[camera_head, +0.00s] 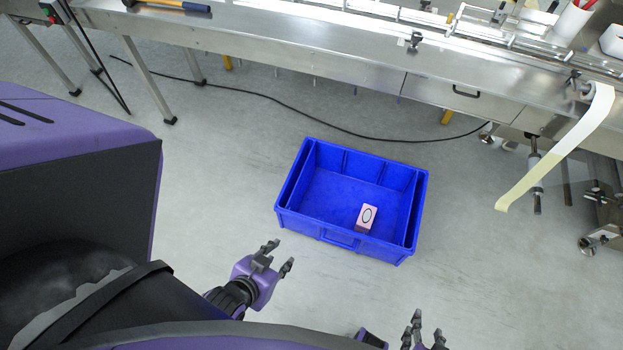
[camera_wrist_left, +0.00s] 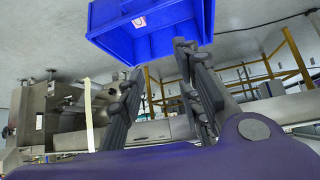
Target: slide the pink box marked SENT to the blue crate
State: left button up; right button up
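The pink box (camera_head: 366,218) lies inside the blue crate (camera_head: 284,216), near the crate's front wall and right of its middle.
A long steel machine table (camera_head: 300,55) runs across the back, with a hammer-like tool (camera_head: 170,5) at its left end. A strip of film (camera_head: 560,150) hangs off its right side. A black cable (camera_head: 300,112) lies on the floor behind the crate.

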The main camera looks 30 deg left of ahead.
aim_at(367, 215)
jog(key=k+j+u, duration=0.15)
jog(key=k, duration=0.3)
jog(key=k+j+u, duration=0.1)
jog(key=k+j, duration=0.15)
jog(key=k, duration=0.15)
